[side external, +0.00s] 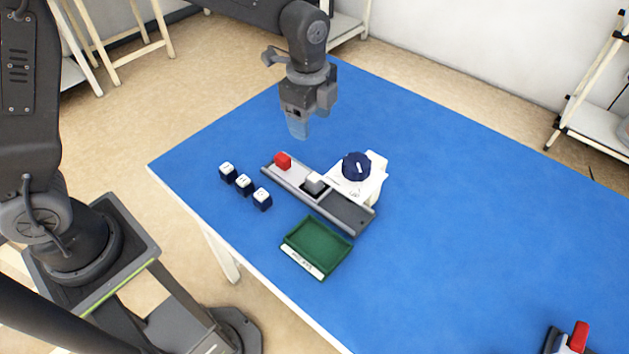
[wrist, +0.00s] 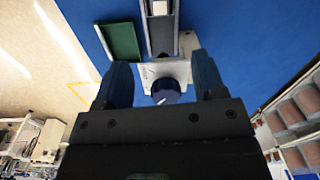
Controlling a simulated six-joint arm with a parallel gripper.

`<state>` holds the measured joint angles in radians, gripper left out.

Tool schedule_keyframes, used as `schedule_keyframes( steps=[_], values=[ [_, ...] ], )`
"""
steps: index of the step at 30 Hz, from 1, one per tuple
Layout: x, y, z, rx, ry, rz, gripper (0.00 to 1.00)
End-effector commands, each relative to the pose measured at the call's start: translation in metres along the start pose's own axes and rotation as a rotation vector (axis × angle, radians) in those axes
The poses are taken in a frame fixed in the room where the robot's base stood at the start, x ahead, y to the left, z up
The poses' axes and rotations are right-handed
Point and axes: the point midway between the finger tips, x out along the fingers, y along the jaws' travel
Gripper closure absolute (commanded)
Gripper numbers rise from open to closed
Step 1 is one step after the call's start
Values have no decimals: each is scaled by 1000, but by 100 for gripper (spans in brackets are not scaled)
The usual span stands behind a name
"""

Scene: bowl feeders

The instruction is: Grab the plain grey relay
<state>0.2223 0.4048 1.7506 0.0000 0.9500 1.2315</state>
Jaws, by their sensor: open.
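A plain light grey block (side external: 314,182), which looks like the grey relay, sits on a narrow grey rail (side external: 350,212). A pale block at the top edge of the wrist view (wrist: 159,8) appears to be the same one. A red block (side external: 283,160) sits at the far left end of the rail. My gripper (side external: 298,130) hangs above the table behind the rail, apart from the blocks. In the wrist view its two fingers (wrist: 158,62) are spread with nothing between them but the view of the feeder below.
A white unit with a dark blue knob (side external: 356,166) stands against the rail's far side. Several dark blocks with white tops (side external: 244,184) stand left of the rail. A green tray (side external: 317,248) lies in front. The blue table is clear to the right, except a red-topped item (side external: 579,336).

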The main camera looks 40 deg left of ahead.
Motion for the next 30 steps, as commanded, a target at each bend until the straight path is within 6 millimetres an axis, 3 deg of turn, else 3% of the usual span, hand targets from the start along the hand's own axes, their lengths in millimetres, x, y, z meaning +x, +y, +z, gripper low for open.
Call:
schedule_keyframes(
  steps=[6, 18, 26, 30],
  values=[
    [28, -8, -11, 117, -10, 36, 36],
    [96, -5, -10, 118, -11, 38, 36],
    [116, -4, -9, 117, -11, 38, 36],
    [135, -1, -8, 117, -11, 39, 36]
  ],
)
